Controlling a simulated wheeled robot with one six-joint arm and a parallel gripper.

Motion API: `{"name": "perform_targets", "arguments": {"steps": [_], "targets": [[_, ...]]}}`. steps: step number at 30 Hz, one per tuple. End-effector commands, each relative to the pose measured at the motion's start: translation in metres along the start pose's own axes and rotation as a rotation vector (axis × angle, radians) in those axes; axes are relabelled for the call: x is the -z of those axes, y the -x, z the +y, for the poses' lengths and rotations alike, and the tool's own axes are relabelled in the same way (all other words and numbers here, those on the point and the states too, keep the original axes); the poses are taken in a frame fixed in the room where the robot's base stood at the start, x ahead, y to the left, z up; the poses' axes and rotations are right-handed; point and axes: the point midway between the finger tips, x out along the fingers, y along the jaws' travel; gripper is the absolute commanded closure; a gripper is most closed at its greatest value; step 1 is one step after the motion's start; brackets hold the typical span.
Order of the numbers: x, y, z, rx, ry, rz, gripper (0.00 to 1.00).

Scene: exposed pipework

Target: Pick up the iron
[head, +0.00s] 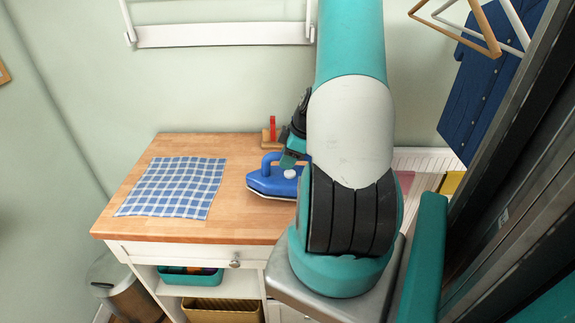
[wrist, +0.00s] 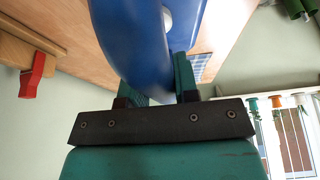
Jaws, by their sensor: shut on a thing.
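The blue iron (head: 272,180) is on or just above the right part of the wooden worktop, its nose pointing left; I cannot tell whether it touches the wood. My arm hides its right end in the head view. My gripper (head: 290,160) reaches down to it from behind my arm. In the wrist view the iron (wrist: 135,45) fills the upper middle, and my gripper (wrist: 158,85) has its two teal fingers on either side of the blue body, shut on it.
A blue checked cloth (head: 173,187) lies on the left of the worktop (head: 140,229). A wooden block with a red piece (head: 272,130) stands at the back, behind the iron. A white rack (head: 220,34) is on the wall. A blue shirt (head: 488,90) hangs at right.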

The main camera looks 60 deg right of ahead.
Motion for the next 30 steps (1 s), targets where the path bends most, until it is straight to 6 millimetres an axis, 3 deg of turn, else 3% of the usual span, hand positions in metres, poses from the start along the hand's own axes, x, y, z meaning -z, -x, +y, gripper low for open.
{"name": "perform_targets", "arguments": {"steps": [18, 30], "targets": [[0.046, 0.112, 0.002, -0.010, 0.004, 0.001, 1.00], [0.066, 0.159, 0.001, -0.006, 0.002, 0.001, 1.00]]}}
